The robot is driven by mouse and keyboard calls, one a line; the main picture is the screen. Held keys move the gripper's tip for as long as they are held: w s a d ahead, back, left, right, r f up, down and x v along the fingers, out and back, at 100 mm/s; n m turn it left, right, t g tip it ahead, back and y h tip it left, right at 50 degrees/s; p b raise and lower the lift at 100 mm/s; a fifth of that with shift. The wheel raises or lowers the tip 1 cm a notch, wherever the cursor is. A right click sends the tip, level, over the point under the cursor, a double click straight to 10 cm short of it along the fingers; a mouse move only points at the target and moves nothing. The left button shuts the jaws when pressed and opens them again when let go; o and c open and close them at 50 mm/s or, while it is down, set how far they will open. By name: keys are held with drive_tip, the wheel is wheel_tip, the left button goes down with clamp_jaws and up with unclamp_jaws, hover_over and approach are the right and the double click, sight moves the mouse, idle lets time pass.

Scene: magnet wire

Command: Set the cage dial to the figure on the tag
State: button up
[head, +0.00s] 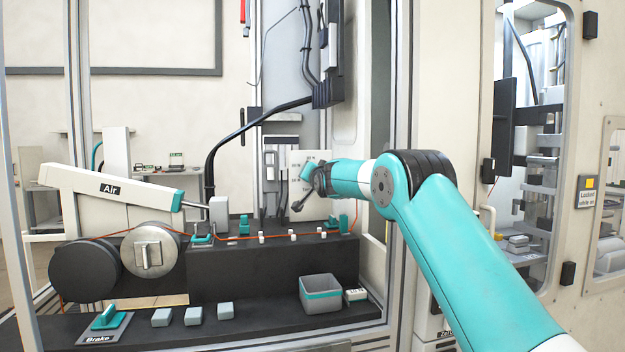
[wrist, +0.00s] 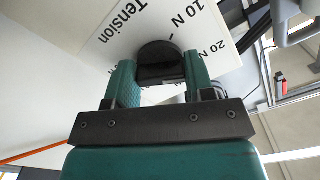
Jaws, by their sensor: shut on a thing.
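The cage dial is a round black knob (wrist: 160,62) on a white plate (wrist: 110,42) printed "Tension", "10 N" and "20 N". My gripper (wrist: 160,75) is shut on the knob, with one teal finger on each side. A short dark tick shows at the knob's upper right edge; the knob's own pointer is hard to make out. In the head view my gripper (head: 310,182) is at the white plate (head: 322,204) inside the cage, and hides the knob. A small white tag (head: 356,294) is beside the grey bin; its writing is too small to read surely.
The grey bin (head: 321,306) stands on the black front ledge, with several grey blocks and a brake lever (head: 104,318) to its left. An orange wire (head: 290,236) runs from the spools past white guides, below my gripper. A cage post (head: 398,110) stands close to my arm.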

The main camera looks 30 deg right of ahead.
drive_tip(key=n, duration=0.6)
drive_tip(key=n+b, duration=0.1)
drive_tip(key=n, duration=0.4)
drive_tip(key=shift+d+f+n, duration=0.1)
drive_tip(key=shift+d+n, duration=0.1)
drive_tip(key=shift+n, duration=0.2)
idle(0.3)
drive_tip(key=o, duration=0.9)
wheel_tip(320, 180, up, 20)
drive_tip(key=p, duration=0.7)
drive_tip(key=shift+p, duration=0.35)
